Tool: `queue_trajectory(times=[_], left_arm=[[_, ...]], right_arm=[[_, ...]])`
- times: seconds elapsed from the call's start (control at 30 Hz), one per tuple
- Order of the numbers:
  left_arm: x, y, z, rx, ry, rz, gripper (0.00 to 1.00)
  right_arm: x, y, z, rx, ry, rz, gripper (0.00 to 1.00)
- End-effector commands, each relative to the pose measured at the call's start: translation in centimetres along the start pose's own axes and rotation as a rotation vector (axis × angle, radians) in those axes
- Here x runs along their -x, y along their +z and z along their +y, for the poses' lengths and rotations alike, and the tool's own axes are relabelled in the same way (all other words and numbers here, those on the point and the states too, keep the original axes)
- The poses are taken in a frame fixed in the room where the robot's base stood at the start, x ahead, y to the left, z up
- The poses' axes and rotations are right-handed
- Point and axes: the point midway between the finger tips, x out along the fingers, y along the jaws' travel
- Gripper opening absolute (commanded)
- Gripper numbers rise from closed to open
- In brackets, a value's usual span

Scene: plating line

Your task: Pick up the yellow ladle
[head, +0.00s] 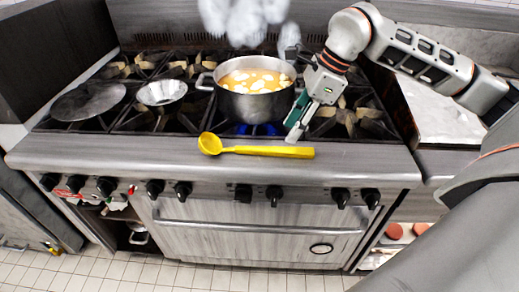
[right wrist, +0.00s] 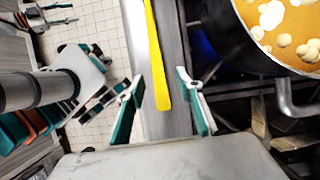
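The yellow ladle (head: 255,149) lies on the front ledge of the stove, its bowl at the left and its handle to the right. My right gripper (head: 296,132) is above the ledge, close to the handle end. In the right wrist view, the ladle handle (right wrist: 160,75) runs down between the two spread fingers of the gripper (right wrist: 163,100), apart from both. The right gripper is open and empty. The ladle bowl is outside the right wrist view.
A steaming pot (head: 252,103) of orange soup with white pieces stands on a lit blue burner just behind the ladle, its handle near my right gripper. A metal bowl (head: 162,93) and a dark lid or pan (head: 88,101) sit on the left burners. Knobs line the stove front.

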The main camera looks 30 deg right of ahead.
Motion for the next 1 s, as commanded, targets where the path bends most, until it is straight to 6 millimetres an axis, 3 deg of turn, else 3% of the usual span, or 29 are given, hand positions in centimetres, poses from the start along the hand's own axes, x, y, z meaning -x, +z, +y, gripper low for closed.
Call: queue_trajectory(times=[0.6,0.83,0.87,1.0], left_arm=[[-0.1,0.0,-0.1,-0.003,-0.002,0.001,0.40],[-0.1,0.0,-0.1,-0.003,-0.002,0.001,0.40],[-0.1,0.0,-0.1,-0.003,-0.002,0.001,0.40],[-0.1,0.0,-0.1,-0.003,-0.002,0.001,0.40]], right_arm=[[-6.9,1.2,0.6,-0.001,0.006,-0.002,0.36],[-7.1,1.2,0.5,0.000,0.004,-0.003,0.36],[-7.1,1.2,0.5,0.000,0.004,-0.003,0.34],[-7.1,1.2,0.5,0.000,0.004,-0.003,0.00]])
